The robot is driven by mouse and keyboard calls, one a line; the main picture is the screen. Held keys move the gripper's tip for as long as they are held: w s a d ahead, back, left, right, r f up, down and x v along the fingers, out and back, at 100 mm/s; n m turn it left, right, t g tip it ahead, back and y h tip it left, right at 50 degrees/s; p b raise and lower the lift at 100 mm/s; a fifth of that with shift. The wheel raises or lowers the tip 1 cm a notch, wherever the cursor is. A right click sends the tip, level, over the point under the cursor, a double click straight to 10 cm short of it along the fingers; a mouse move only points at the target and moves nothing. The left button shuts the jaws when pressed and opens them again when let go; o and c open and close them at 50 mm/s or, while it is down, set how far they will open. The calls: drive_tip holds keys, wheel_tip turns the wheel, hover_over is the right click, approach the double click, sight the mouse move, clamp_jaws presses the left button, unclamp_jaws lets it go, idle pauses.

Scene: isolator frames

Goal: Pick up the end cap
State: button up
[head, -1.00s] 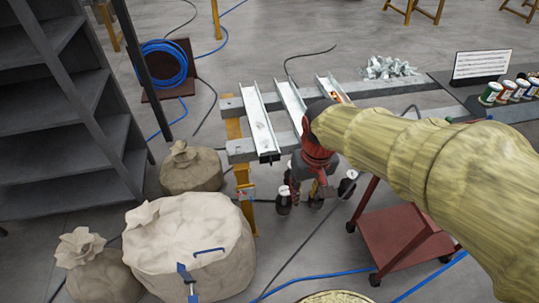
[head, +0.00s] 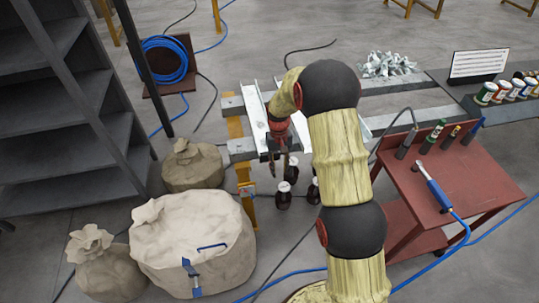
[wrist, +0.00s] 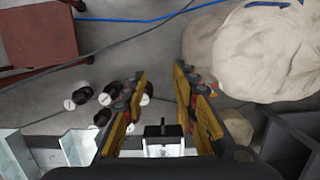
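The end cap, as I take it, is a small black block (wrist: 163,131) at the near end of a pale metal channel (wrist: 163,149) in the wrist view. It lies between the two yellow-and-black fingers of my gripper (wrist: 160,74), with a gap on each side. The fingers are open and hold nothing that I can see. In the head view, my gripper (head: 276,148) points down over the front end of the left channel (head: 256,112). There the gripper and arm hide much of that end, and the cap is hard to make out.
The channels lie across grey beams (head: 241,149) on a yellow stand. Several dark round pieces with white tops (head: 283,195) are below. A red cart (head: 446,180) with tools stands right, sacks (head: 190,245) front left, and a grey shelf (head: 60,110) far left.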

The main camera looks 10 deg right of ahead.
drive_tip(key=w+f, duration=0.7)
drive_tip(key=shift+t, duration=0.9)
drive_tip(key=w, duration=0.2)
drive_tip(key=w+r, duration=0.1)
drive_tip(key=w, duration=0.3)
drive_tip(key=shift+w+r, duration=0.35)
wheel_tip(320, 180, down, 7)
drive_tip(key=shift+w+f+b, duration=0.1)
drive_tip(key=shift+f+b, duration=0.1)
drive_tip(key=shift+b, duration=0.15)
drive_tip(key=shift+c, duration=1.3)
drive_tip(key=c, duration=0.4)
clamp_jaws()
